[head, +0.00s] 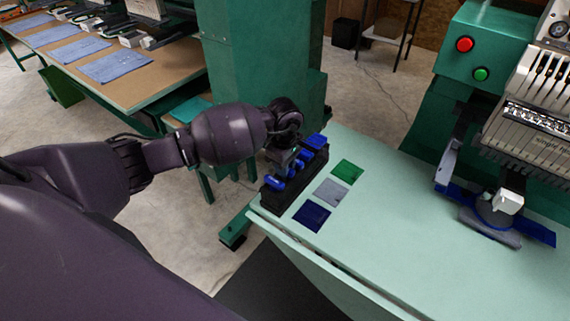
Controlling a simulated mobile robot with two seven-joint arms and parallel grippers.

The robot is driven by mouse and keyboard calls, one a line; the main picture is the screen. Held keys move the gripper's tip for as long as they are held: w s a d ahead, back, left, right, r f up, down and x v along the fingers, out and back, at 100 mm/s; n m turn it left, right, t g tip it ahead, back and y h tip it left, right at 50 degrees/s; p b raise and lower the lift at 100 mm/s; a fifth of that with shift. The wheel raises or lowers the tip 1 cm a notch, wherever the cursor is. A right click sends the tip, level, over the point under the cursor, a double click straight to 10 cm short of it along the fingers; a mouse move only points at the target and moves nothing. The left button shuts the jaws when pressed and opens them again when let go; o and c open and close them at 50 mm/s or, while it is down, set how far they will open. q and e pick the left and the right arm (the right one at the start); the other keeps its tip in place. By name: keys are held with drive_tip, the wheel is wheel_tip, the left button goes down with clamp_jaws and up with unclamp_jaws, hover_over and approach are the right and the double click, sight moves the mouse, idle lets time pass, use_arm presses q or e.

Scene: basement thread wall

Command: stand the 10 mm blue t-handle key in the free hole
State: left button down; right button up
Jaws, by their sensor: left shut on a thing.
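A black key block (285,200) stands at the left edge of the pale green table. Several blue T-handles show on or just above it, the clearest at its far end (314,141). My left gripper (280,172) is over the near half of the block, pointing down, shut on a blue T-handle key (274,183). That handle lies at the gripper's tips, close above the block. The key's shaft and the free hole are hidden, so I cannot tell whether the shaft is in a hole. My right gripper is out of view.
Three flat squares, green (348,171), grey (331,192) and dark blue (311,216), lie right of the block on the table (390,240). An embroidery machine (500,130) stands at the right. A green column (262,65) rises behind my arm. The table's middle is clear.

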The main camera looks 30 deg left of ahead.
use_arm(q)
drive_tip(key=shift+f, duration=0.35)
drive_tip(key=c, duration=0.9)
unclamp_jaws()
drive_tip(key=shift+c, duration=0.2)
